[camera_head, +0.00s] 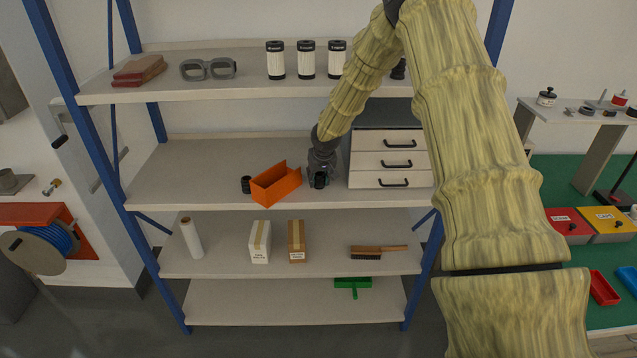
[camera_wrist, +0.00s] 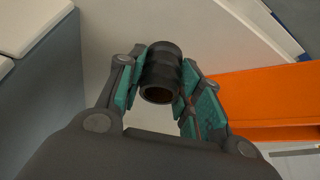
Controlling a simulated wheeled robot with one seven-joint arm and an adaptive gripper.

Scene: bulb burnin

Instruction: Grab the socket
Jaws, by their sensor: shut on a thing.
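My gripper (camera_head: 321,174) is above the middle shelf, between the orange bin and the small drawer unit. In the wrist view its teal-padded fingers (camera_wrist: 158,90) are shut on a dark cylindrical socket (camera_wrist: 162,68) with a hollow brownish opening facing the camera. In the head view the socket (camera_head: 320,182) shows as a small dark shape at the fingertips. I cannot tell whether it touches the shelf.
The middle shelf's left part (camera_head: 180,175) is clear.

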